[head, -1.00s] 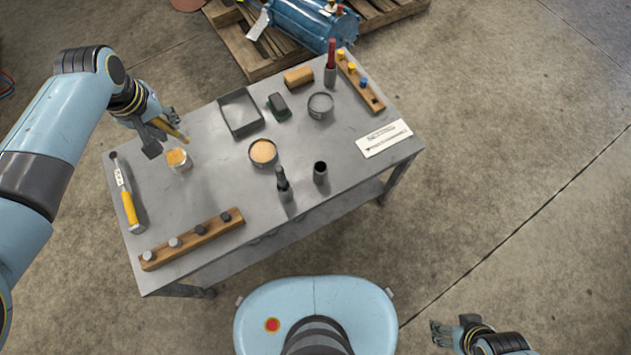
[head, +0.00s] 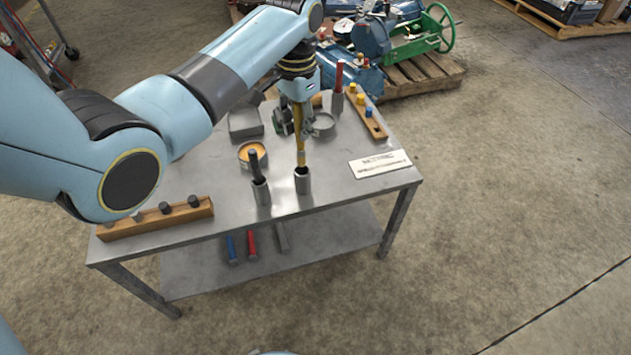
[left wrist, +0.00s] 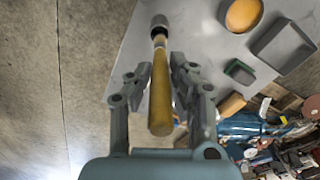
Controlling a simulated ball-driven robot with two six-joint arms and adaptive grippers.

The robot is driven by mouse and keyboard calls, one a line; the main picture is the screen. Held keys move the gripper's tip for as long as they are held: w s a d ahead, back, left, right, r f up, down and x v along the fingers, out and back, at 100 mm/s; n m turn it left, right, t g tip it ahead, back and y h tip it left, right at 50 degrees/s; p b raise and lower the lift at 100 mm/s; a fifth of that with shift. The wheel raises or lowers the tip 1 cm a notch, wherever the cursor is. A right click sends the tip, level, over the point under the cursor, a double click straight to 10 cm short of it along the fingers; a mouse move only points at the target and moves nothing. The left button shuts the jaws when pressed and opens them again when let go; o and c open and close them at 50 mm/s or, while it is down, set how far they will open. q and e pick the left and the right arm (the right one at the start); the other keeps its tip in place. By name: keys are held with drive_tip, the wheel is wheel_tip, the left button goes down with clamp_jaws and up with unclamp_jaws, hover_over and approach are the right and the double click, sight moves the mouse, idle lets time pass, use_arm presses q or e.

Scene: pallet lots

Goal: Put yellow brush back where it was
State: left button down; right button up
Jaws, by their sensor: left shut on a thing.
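The yellow brush (head: 300,140) hangs upright in my left gripper (head: 299,110). In the left wrist view, the fingers (left wrist: 161,85) are closed around its yellow handle (left wrist: 160,105). The brush's lower end is at the mouth of a grey cup (head: 303,182) near the table's front edge. The cup also shows in the left wrist view (left wrist: 159,22), in line with the brush. How deep the tip sits in the cup cannot be told. My right gripper is out of view.
A dark-handled brush (head: 254,162) stands in a holder just left of the cup. An orange-filled tin (head: 250,153), a grey tray (head: 244,130) and a red brush (head: 339,76) stand behind. A label card (head: 380,164) lies right. A peg rack (head: 150,221) is front left.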

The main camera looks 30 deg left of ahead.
sight(301, 149)
use_arm(q)
wheel_tip(301, 149, down, 5)
drive_tip(key=shift+d+b, duration=0.1)
drive_tip(key=shift+b, duration=0.6)
drive_tip(key=shift+f, duration=0.65)
wheel_tip(301, 149, down, 3)
drive_tip(key=shift+f+b, duration=0.1)
drive_tip(key=shift+b, duration=0.7)
drive_tip(key=shift+r, duration=0.2)
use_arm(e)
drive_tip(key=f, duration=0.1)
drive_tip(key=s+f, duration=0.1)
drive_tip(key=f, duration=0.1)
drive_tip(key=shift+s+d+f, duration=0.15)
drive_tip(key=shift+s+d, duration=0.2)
use_arm(q)
drive_tip(key=c, duration=1.2)
unclamp_jaws()
drive_tip(key=shift+f, duration=0.15)
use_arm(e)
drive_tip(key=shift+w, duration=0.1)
